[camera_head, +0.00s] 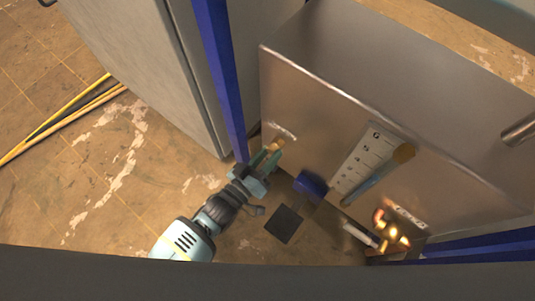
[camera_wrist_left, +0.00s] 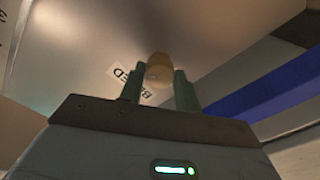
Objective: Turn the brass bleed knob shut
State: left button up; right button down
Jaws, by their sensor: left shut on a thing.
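The brass bleed knob (camera_head: 278,144) sticks out of the left part of the metal chamber's front panel, just below a small white label (camera_head: 283,131). My left gripper (camera_head: 268,160) reaches it from the lower left, with its green fingers closed around it. In the left wrist view the round knob (camera_wrist_left: 159,67) sits between the two finger tips (camera_wrist_left: 158,82), in front of the panel. Part of a label with dark letters (camera_wrist_left: 134,84) shows behind the fingers. My right gripper does not show.
A blue upright post (camera_head: 222,80) stands close left of my left gripper, beside a grey cabinet (camera_head: 150,60). A gauge scale with a brass-ended lever (camera_head: 375,175) is right on the panel. Brass fittings (camera_head: 392,232) glow at lower right. Yellow hoses (camera_head: 62,118) lie on the floor.

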pick_arm(q)
jog(key=n, duration=0.3)
jog(key=shift+n, duration=0.3)
jog(key=n+b, duration=0.1)
jog(key=n, duration=0.2)
jog(key=shift+s+f+n, duration=0.1)
jog(key=shift+n, duration=0.2)
jog(key=shift+n+b, duration=0.3)
jog(key=shift+n, duration=1.6)
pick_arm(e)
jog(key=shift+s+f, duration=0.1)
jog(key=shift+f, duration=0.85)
pick_arm(q)
jog(key=shift+b, duration=0.3)
jog(key=o, duration=1)
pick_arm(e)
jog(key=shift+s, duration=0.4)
